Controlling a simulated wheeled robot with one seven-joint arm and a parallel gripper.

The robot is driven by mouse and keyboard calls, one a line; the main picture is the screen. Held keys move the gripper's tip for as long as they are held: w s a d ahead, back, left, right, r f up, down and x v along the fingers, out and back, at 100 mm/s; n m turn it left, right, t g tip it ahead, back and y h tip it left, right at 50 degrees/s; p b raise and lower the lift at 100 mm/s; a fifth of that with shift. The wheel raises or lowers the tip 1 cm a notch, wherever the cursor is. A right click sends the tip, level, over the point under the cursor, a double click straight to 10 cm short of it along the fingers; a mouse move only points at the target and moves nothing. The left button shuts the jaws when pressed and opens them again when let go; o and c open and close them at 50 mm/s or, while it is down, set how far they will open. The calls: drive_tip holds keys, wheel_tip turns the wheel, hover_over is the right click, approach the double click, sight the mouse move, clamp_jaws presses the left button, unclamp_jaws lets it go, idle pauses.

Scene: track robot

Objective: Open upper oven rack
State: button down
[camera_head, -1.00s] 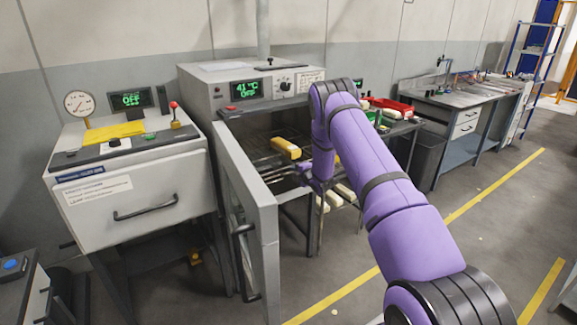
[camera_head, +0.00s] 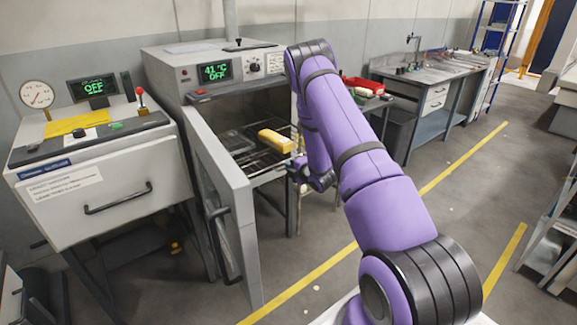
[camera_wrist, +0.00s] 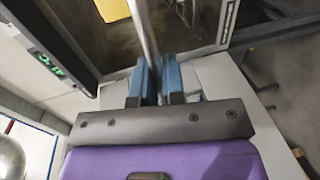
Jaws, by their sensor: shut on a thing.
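The oven (camera_head: 160,75) stands against the wall with its door (camera_head: 222,185) swung open to the left. Its upper wire rack (camera_head: 262,163) sticks out of the chamber and carries a yellow block (camera_head: 275,140). My gripper (camera_head: 303,172) is at the rack's front right side, its fingers mostly hidden by my arm in the head view. In the wrist view, the blue fingers of my gripper (camera_wrist: 157,82) are shut on a metal bar of the rack (camera_wrist: 145,38). A corner of the yellow block (camera_wrist: 112,9) shows at the top. The lower part of the oven is partly hidden.
A second machine with a closed drawer front (camera_head: 105,190) stands left of the oven. A table with a red tray (camera_head: 362,86) stands to the right, partly behind my arm. A workbench (camera_head: 430,75) is further back. The floor before the oven is open.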

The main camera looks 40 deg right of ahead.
drive_tip(key=c, duration=1.2)
unclamp_jaws()
drive_tip(key=v, duration=1)
drive_tip(key=shift+s, duration=0.35)
